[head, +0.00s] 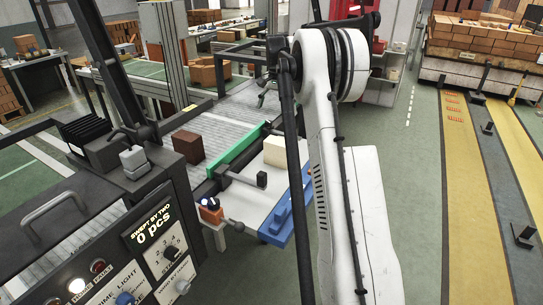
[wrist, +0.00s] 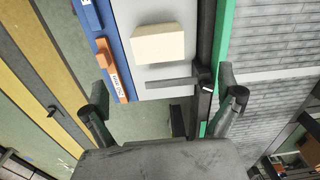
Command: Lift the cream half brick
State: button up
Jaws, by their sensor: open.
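The cream half brick (head: 275,150) lies on a pale grey plate (head: 255,197) beside a green rail (head: 238,150) in the head view. In the wrist view the cream half brick (wrist: 164,43) is at upper centre, on the pale plate between a blue strip and a dark rail. My gripper (wrist: 167,92) is open and empty, its two fingers spread wide at the lower left and right of the wrist view. The brick is apart from the fingers, beyond their tips. In the head view my white arm stands right of the brick, and I cannot make out the gripper there.
A dark bar with a block end (head: 261,180) sticks out from the rail beside the brick; the bar (wrist: 170,83) lies between my fingers and the brick in the wrist view. A brown brick (head: 189,147) sits on the roller conveyor. A blue edge strip (head: 289,209) borders the plate.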

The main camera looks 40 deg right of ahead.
aim_at(279, 141)
jog(key=shift+m, duration=0.3)
jog(key=f, duration=0.5)
jog(key=d+f, duration=0.1)
jog(key=f, duration=1)
jog(key=shift+w+d, duration=0.15)
jog(key=shift+d, duration=0.15)
jog(key=shift+c, duration=0.5)
jog(key=c, duration=1.4)
jog(key=shift+c, duration=0.7)
jog(key=shift+r, duration=0.15)
